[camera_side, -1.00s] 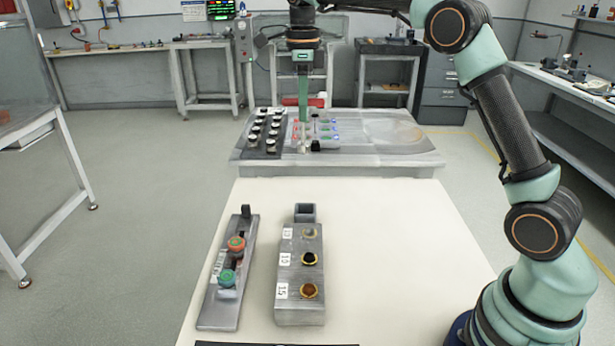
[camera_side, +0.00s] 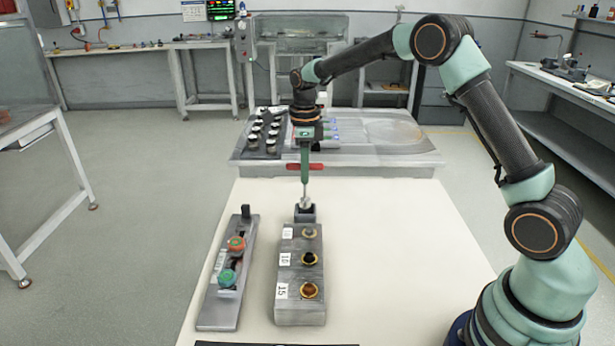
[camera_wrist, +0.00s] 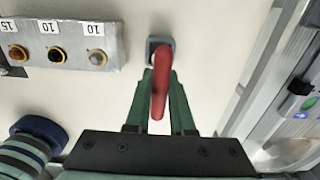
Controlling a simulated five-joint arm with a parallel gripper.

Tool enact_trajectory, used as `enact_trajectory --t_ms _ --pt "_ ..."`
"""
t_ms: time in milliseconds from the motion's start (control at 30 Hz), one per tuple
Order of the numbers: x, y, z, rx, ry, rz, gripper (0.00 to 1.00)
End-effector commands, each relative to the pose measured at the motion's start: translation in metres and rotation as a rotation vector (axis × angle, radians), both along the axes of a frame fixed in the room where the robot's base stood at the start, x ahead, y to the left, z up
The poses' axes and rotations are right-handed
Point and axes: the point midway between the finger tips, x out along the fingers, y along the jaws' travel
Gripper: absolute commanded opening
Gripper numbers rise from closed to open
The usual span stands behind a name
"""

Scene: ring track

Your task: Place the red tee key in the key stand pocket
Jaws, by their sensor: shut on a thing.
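The red tee key (camera_side: 318,166) has a red crossbar handle and a thin metal shaft pointing down. My gripper (camera_side: 305,180) is shut on it, with the key upright above the key stand (camera_side: 305,217). The stand is a small dark grey square holder behind the socket block. The shaft's lower end is at the stand's top opening; I cannot tell whether it is inside the pocket.
The grey socket block (camera_side: 300,272) with labelled round sockets stands just in front of the stand. A rail with a red and a green knob (camera_side: 230,265) is to its left. A bench (camera_side: 400,150) with parts trays is behind. The pale table's right side is clear.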

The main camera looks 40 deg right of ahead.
Motion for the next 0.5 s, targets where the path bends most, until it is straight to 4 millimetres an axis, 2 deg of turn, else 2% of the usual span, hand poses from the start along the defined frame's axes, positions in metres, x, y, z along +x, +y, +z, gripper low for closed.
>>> enact_trajectory --t_ms 233,500 --pt "-0.001 0.0 -0.034 0.001 0.004 0.0 0.0" --pt "0.0 0.0 -0.04 0.0 0.0 0.0 0.0"
